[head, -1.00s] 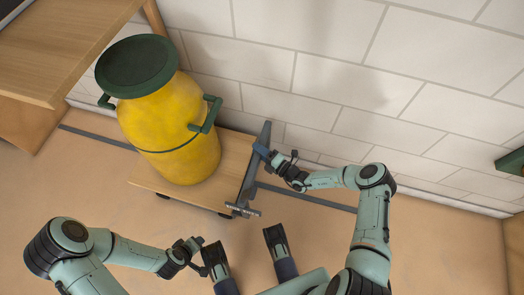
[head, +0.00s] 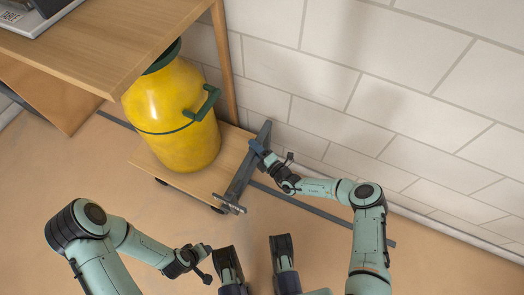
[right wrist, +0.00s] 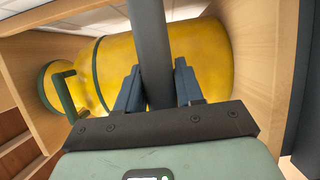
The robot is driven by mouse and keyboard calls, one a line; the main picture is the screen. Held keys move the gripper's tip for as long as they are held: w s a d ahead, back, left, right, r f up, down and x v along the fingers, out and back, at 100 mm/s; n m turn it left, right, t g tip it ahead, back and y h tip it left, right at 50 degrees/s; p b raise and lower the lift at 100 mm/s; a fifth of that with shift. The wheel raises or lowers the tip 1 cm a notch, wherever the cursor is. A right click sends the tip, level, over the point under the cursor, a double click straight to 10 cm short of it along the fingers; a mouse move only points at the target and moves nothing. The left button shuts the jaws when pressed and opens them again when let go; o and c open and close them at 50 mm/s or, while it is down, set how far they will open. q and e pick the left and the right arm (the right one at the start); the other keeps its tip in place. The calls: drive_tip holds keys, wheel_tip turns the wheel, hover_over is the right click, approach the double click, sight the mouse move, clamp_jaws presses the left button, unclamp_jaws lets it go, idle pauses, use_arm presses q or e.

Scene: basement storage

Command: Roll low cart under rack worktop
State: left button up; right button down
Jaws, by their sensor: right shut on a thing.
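The low cart (head: 215,183) is a flat wooden platform on small dark wheels, with a dark grey handle bar (head: 245,170) along its right end. A yellow drum with green handles (head: 177,120) stands upright on it. The rack worktop (head: 125,45) overhangs the drum's top and hides most of its lid. My right gripper (head: 258,150) is shut on the handle bar near its wall end; in the right wrist view the bar (right wrist: 151,60) lies between the two fingers. My left gripper (head: 205,250) is low in front of the cart, apart from it; its finger gap is unclear.
A wooden rack leg (head: 222,60) stands behind the drum near the tiled wall (head: 340,70). A dark strip (head: 330,208) runs along the floor by the wall. A grey device (head: 35,15) sits on the worktop. The floor in front of the cart is clear.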

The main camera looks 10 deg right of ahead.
drive_tip(key=shift+w+a+r, duration=0.1)
drive_tip(key=shift+a, duration=0.35)
drive_tip(key=c, duration=0.8)
unclamp_jaws()
drive_tip(key=shift+w+a, duration=0.1)
